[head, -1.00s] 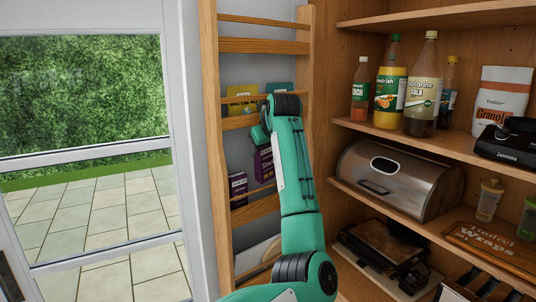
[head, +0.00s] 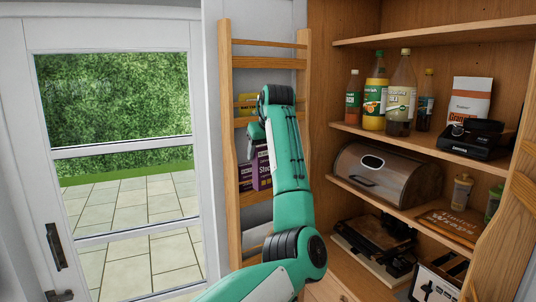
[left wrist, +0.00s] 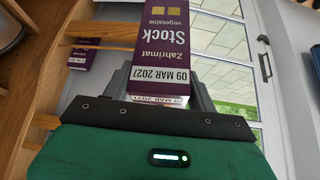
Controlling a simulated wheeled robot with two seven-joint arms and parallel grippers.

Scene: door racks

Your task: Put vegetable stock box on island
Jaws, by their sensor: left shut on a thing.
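The vegetable stock box (left wrist: 161,45) is purple with a white date label and fills the top middle of the left wrist view. My left gripper (left wrist: 158,92) is shut on it, with one grey finger on each side. In the head view the box (head: 262,168) shows at the wooden door rack (head: 228,150), partly hidden by my left arm, and my left gripper (head: 256,131) is mostly hidden behind my forearm. My right gripper is not in view. No island is in view.
A smaller purple box (head: 245,178) stands in the rack. Open shelves at right hold bottles (head: 400,95), a metal bread bin (head: 385,172) and a black appliance (head: 470,138). A glazed door (head: 120,150) is at left. An open wooden door edge (head: 505,235) is at the right.

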